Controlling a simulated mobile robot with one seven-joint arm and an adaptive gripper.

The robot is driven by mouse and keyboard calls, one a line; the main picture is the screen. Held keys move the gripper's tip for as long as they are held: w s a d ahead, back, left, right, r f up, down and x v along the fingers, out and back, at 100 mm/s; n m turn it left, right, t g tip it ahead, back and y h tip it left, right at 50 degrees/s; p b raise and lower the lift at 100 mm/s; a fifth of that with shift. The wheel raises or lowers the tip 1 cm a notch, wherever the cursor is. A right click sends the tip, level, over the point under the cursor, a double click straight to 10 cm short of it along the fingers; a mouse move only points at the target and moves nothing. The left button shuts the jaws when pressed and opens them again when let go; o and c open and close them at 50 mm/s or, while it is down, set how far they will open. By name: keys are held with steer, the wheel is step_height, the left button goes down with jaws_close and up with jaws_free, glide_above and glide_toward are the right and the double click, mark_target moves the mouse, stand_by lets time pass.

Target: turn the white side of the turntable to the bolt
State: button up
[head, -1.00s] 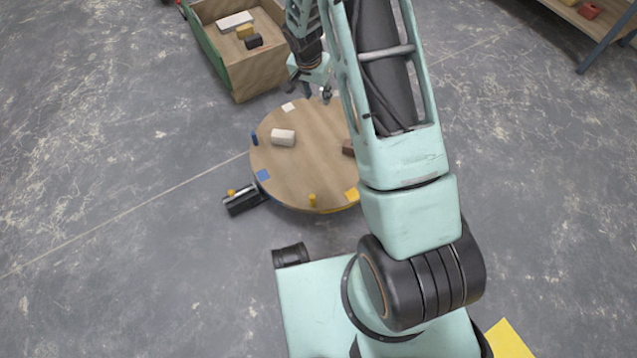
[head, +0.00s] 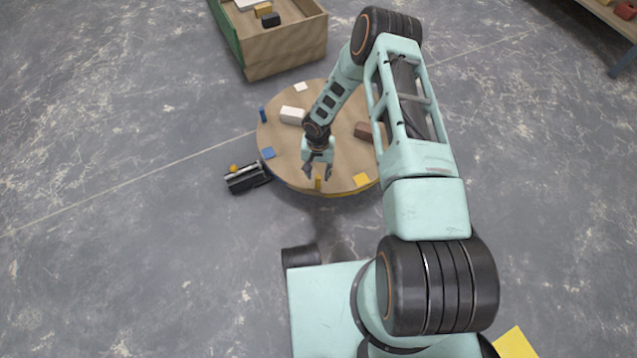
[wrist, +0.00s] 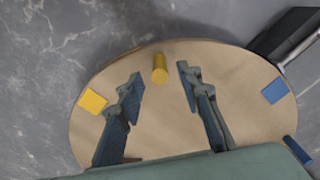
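The round wooden turntable (head: 290,160) lies on the floor ahead of my base. A white square (head: 301,87) marks its far edge, a blue square (head: 268,153) its left edge and a yellow square (head: 362,180) its near right edge. A yellow peg (head: 318,184) stands near the near rim and a blue peg (head: 263,115) at the left rim. The bolt (head: 247,177), a dark block with a metal bar and a yellow knob, sits beside the left near rim. My gripper (head: 318,177) is open, its fingers on either side of the yellow peg (wrist: 160,69), with gaps visible.
A white block (head: 292,115) and a brown block (head: 363,131) rest on the turntable. A wooden crate (head: 288,50) with blocks stands behind it. A shelf (head: 605,15) is at the far right. The floor to the left is clear.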

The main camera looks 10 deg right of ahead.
mark_target(318, 181)
step_height(318, 181, down, 6)
steer(key=shift+r+b, duration=0.25)
steer(key=shift+b, duration=0.55)
jaws_close()
